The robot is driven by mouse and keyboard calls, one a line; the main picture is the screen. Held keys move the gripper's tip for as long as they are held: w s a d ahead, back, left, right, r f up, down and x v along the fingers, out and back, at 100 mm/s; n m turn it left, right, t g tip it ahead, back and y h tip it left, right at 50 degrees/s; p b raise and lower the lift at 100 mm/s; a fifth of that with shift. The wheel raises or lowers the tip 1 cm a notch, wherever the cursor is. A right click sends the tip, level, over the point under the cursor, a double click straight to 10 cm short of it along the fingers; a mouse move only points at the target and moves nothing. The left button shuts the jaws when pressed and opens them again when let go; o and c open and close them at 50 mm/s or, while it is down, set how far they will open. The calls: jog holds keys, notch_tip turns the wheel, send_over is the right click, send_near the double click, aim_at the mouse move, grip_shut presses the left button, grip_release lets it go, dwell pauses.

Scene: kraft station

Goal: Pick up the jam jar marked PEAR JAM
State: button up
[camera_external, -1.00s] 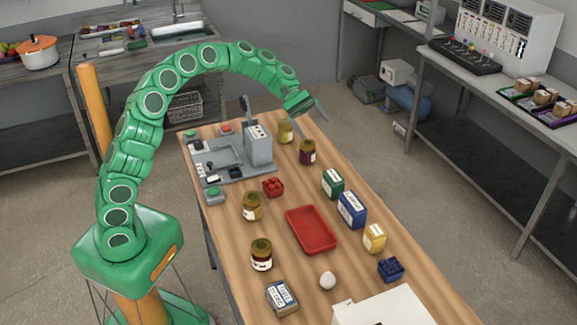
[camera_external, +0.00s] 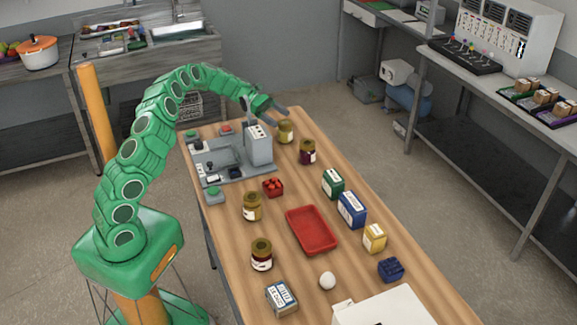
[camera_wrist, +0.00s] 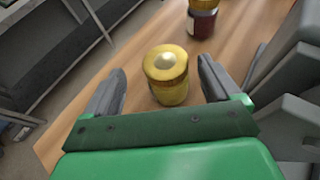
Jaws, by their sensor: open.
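A yellow jar with a gold lid (camera_external: 285,133) stands upright at the far end of the table. It also shows in the wrist view (camera_wrist: 168,78), between my spread fingers. My gripper (camera_external: 278,114) is open and empty, just above and behind this jar, pointing down toward it. I cannot tell whether a finger touches it. A dark red jar (camera_external: 308,153) stands nearer and to the right; it shows at the top of the wrist view (camera_wrist: 202,20). Two more gold-lidded jars, one amber (camera_external: 252,208) and one dark (camera_external: 261,257), stand further forward. The words on the labels are too small to read.
A grey machine with a lever (camera_external: 258,146) stands close left of the yellow jar. A red tray (camera_external: 311,231) lies mid-table. Green (camera_external: 333,184), blue (camera_external: 352,210) and yellow (camera_external: 374,238) boxes line the right side. A white egg-like thing (camera_external: 327,281) lies in front.

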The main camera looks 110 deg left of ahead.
aim_at(289, 127)
jog(key=shift+d+f+x, duration=0.15)
jog(key=shift+x, duration=1.4)
jog(key=shift+d+f+x, duration=0.15)
jog(key=shift+f+x, duration=0.05)
jog(key=shift+x, duration=1.4)
jog(key=shift+s, duration=0.2)
jog(key=shift+c, duration=0.5)
jog(key=c, duration=1.2)
jog(key=shift+c, duration=0.2)
